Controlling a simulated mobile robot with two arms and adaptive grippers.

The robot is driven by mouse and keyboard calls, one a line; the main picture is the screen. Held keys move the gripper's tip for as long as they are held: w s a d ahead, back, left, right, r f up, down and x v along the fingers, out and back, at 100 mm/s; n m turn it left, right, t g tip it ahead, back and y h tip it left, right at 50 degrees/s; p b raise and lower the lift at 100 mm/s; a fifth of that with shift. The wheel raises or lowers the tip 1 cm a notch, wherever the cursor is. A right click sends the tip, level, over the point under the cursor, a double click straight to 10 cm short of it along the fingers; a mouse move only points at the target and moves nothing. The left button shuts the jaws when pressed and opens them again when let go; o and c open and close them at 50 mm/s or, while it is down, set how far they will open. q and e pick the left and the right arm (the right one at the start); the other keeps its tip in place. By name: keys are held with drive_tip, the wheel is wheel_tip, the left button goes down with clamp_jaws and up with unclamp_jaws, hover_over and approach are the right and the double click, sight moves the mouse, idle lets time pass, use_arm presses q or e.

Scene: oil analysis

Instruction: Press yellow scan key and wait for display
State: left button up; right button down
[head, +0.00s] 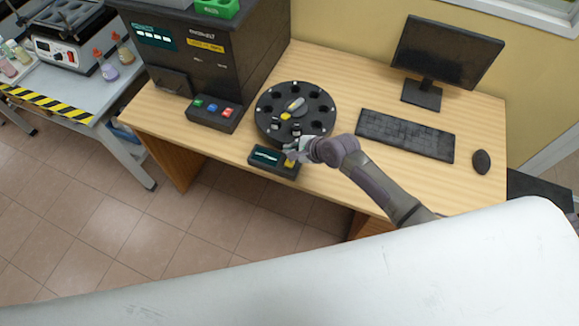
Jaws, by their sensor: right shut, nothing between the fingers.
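A small dark scanner box (259,163) with a lit display (265,156) lies near the front edge of the wooden desk. Its yellow scan key (290,164) is at the box's right end. My right gripper (290,155) is shut and empty, with its tips at or just above the yellow key; I cannot tell whether they touch it. The text on the small display is too small to read. My left gripper is not in view.
A black round carousel (268,103) stands just behind the scanner. A dark analyzer (215,60) with a button box (214,113) is at left. A keyboard (405,135), monitor (447,52) and mouse (481,161) are at right. Bare desk (340,75) lies behind the carousel.

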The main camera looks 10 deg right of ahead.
sight(286, 161)
wheel_tip(286, 161, down, 4)
drive_tip(key=shift+r+b, duration=0.15)
drive_tip(key=shift+b, duration=1.1)
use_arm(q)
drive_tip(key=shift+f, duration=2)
use_arm(e)
drive_tip(key=shift+f, duration=0.45)
drive_tip(key=shift+f, duration=0.15)
drive_tip(key=shift+f, duration=0.3)
use_arm(q)
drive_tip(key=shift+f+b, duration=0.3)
drive_tip(key=shift+b, duration=0.15)
use_arm(e)
drive_tip(key=shift+f, duration=0.55)
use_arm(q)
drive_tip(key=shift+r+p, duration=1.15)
use_arm(e)
drive_tip(key=shift+r, duration=1)
